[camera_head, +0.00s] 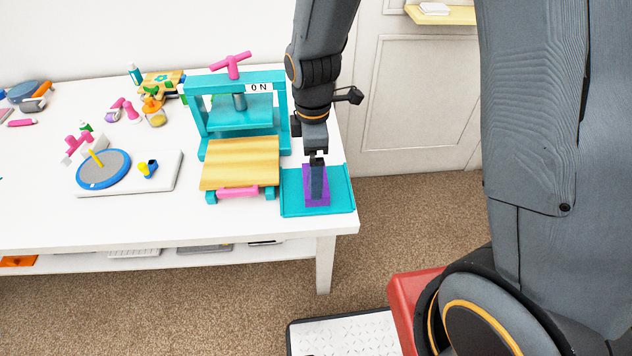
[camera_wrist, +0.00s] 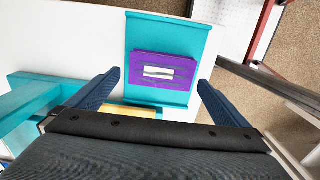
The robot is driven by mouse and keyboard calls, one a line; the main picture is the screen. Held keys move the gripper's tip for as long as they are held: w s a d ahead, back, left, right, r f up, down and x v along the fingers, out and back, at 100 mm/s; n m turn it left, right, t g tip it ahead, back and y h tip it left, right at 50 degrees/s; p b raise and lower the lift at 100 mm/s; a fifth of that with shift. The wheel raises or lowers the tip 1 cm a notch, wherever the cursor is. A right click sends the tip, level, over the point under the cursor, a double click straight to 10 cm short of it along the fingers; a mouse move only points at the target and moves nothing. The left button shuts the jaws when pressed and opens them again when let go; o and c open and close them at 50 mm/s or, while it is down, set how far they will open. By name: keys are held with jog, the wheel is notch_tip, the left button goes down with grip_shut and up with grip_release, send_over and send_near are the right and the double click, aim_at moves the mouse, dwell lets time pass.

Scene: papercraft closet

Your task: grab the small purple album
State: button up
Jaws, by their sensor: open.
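The small purple album (camera_head: 310,198) lies on a teal tray (camera_head: 342,196) at the right end of the white table. In the wrist view the album (camera_wrist: 182,77) is a flat purple rectangle with a pale label, lying on the teal tray (camera_wrist: 150,27). My gripper (camera_head: 317,190) is in front of the album in the head view and hides its middle. In the wrist view my gripper (camera_wrist: 160,86) is open, with its two dark blue fingers wide apart and the album showing between and beyond them. Nothing is held.
A teal press (camera_head: 237,115) with a wooden board (camera_head: 240,165) and a pink handle stands just left of the tray. A blue turntable (camera_head: 104,169) and several small craft tools lie farther left. The table's right edge (camera_head: 346,225) is close to the tray.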

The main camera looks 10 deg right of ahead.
jog(key=shift+s+d+f+p, duration=0.1)
jog(key=shift+f+p, duration=0.2)
jog(key=shift+f, duration=0.8)
jog(key=shift+s+d+f+p, duration=0.1)
jog(key=shift+f+p, duration=0.15)
jog(key=shift+f, duration=0.85)
jog(key=c, duration=0.9)
